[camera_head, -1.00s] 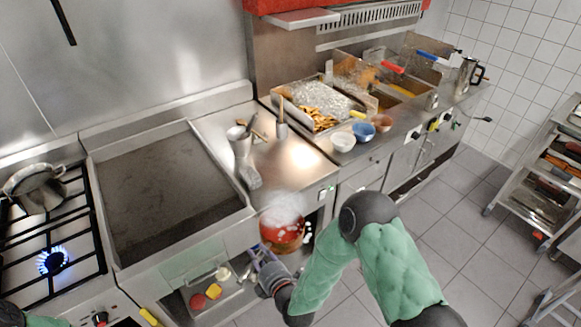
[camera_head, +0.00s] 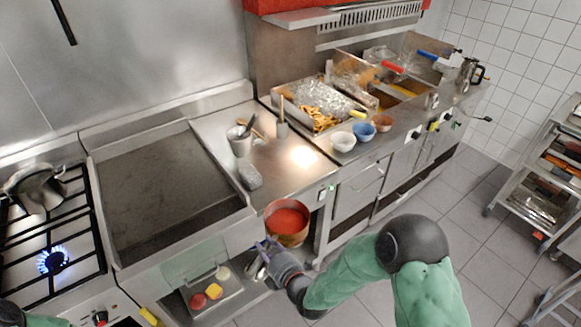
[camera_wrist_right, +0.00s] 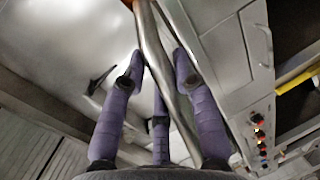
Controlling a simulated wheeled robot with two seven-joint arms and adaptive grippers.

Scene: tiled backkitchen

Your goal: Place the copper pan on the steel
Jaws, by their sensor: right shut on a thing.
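The copper pan (camera_head: 287,222), full of red sauce, is held roughly level in front of the cabinet below the steel worktop (camera_head: 300,158). It appears in front of the worktop's front edge, not on it; its exact height is hard to tell. My right gripper (camera_head: 268,251) is shut on the pan's handle, at the pan's lower left. In the right wrist view, the purple fingers (camera_wrist_right: 158,75) close around the long metal handle (camera_wrist_right: 158,58). Only a bit of my left arm shows at the bottom left; its gripper is out of view.
A steel cup with utensils (camera_head: 240,140) and a grey block (camera_head: 250,177) stand on the worktop's left; bowls (camera_head: 343,141) and a fries tray (camera_head: 320,105) are at its right. Its front middle is clear. The griddle (camera_head: 165,190) and a lit burner (camera_head: 53,260) lie left.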

